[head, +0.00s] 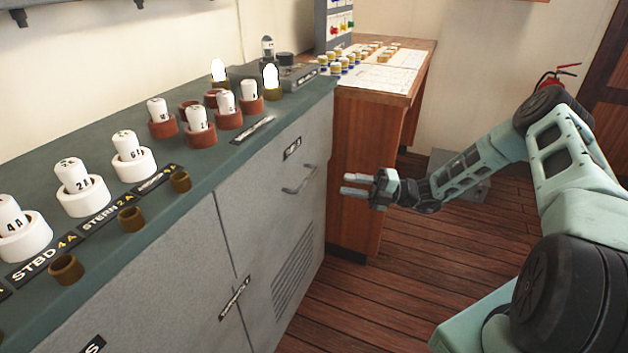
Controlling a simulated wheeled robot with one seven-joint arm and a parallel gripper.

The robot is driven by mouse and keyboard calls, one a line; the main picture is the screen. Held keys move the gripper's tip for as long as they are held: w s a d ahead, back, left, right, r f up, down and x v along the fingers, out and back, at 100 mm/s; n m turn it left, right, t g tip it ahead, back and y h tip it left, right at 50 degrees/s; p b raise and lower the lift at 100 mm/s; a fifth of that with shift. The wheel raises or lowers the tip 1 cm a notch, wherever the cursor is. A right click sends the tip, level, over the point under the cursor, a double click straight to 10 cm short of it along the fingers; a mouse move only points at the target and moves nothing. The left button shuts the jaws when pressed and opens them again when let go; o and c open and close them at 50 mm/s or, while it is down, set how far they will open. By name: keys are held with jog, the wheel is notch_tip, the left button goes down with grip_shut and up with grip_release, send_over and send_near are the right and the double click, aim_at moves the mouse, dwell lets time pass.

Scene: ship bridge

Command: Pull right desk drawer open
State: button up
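A wooden desk (362,165) stands at the back, past the end of the grey console. Its side panel faces me, and no drawer front can be made out on it. The grey console (262,170) has a metal bar handle (300,180) on its upper right panel, under a small dark label. I cannot tell whether this panel is the drawer; it looks closed. My gripper (352,184) points left, with its two fingers apart and nothing between them. In the picture it is to the right of the handle, in front of the desk's side panel, apart from the handle.
The console top carries several numbered white knobs and brown sockets. Charts (385,75) and several small yellow-and-white pieces lie on the desk. A red fire extinguisher (556,77) and a grey box (462,178) are at the back right. The wooden floor (370,300) right of the console is clear.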

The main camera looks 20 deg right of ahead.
jog(key=x, duration=1)
jog(key=shift+a, duration=0.2)
grip_shut()
